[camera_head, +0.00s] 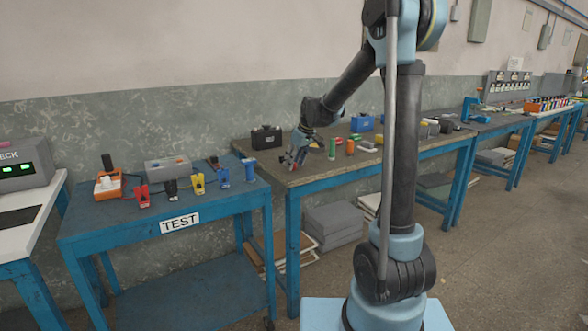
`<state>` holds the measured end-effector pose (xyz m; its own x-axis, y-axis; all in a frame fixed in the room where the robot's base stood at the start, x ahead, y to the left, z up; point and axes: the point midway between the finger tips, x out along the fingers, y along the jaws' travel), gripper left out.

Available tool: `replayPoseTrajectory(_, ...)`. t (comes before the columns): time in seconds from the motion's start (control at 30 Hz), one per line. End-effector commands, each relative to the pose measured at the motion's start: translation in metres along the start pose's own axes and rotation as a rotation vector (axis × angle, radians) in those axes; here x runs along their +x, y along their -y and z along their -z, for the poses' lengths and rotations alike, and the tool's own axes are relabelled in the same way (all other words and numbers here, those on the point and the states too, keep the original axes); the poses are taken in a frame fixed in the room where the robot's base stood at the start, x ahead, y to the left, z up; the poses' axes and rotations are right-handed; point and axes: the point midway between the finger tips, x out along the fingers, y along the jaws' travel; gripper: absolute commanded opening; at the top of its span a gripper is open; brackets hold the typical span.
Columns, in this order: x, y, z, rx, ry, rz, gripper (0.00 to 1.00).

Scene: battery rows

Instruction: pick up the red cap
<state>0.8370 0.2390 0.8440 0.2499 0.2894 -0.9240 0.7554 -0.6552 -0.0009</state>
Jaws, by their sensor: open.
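My gripper (298,156) reaches down over the near left part of the wooden-topped workbench (320,178). It is open, and its fingers point down close to the bench top. A small red object (287,159), likely the red cap, shows right at the fingertips. The fingers partly hide it, and I cannot tell whether they touch it. It is too small to make out its shape.
A green cylinder (332,149) and an orange one (350,147) stand right of my gripper. A black battery (266,138) stands behind it, a blue one (362,123) farther right. The TEST table (190,207) with several coloured clamps is at left.

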Motion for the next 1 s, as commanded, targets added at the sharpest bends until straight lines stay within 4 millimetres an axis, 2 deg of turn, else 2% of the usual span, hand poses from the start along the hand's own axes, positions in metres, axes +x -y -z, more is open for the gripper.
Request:
replayPoseTrajectory(0.07, 0.0, 0.0, 0.0, 0.0, 0.0, 0.0, 0.44)
replayPoseTrajectory(0.27, 0.0, 0.0, 0.0, 0.0, 0.0, 0.0, 0.12)
replayPoseTrajectory(0.7, -0.004, 0.0, 0.002, 0.0, 0.0, 0.0, 0.11)
replayPoseTrajectory(0.83, -0.016, 0.0, 0.007, 0.0, 0.0, 0.0, 0.11)
replayPoseTrajectory(1.0, -0.043, 0.0, 0.018, 0.0, 0.0, 0.0, 0.11)
